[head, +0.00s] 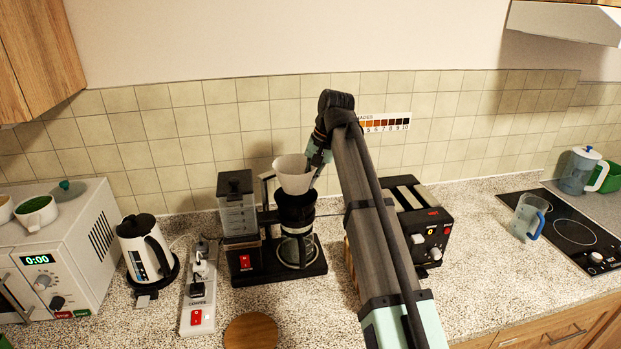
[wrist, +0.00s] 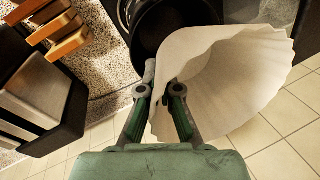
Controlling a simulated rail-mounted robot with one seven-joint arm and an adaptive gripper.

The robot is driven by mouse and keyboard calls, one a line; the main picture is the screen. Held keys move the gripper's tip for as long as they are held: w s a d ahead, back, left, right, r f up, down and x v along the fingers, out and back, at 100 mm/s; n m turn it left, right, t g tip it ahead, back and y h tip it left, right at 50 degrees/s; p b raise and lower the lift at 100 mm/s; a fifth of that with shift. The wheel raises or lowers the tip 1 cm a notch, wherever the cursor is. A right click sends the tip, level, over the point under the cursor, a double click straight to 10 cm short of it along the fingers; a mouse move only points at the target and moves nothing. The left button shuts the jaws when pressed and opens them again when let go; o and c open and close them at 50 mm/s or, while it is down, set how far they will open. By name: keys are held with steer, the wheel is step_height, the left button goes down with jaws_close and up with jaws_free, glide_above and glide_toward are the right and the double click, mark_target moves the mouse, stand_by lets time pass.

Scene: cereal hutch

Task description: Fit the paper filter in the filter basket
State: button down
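The white fluted paper filter (head: 293,174) is an open cone, wide end up, above the black filter basket (head: 295,208) of the coffee maker (head: 262,268). Its lower tip is at the basket's mouth in the head view; I cannot tell whether they touch. My gripper (head: 316,168) is at the filter's right side. In the wrist view, my gripper (wrist: 159,91) has the filter's near wall between its fingertips, and the filter (wrist: 222,75) spreads to the right. The dark round basket (wrist: 165,25) shows beyond the fingertips, partly hidden by the filter.
A glass carafe (head: 297,250) sits under the basket. A black toaster (head: 420,232) stands close right, partly behind my arm. A power strip (head: 198,290), a kettle (head: 143,250) and a microwave (head: 62,250) are left. The counter at front right is clear.

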steer(key=shift+f+b, duration=1.55)
steer(key=shift+f, duration=1.7)
steer(key=shift+f+p, duration=0.2)
steer(key=shift+p, duration=0.1)
steer(key=c, duration=1.2)
jaws_free()
steer(key=shift+c, duration=0.2)
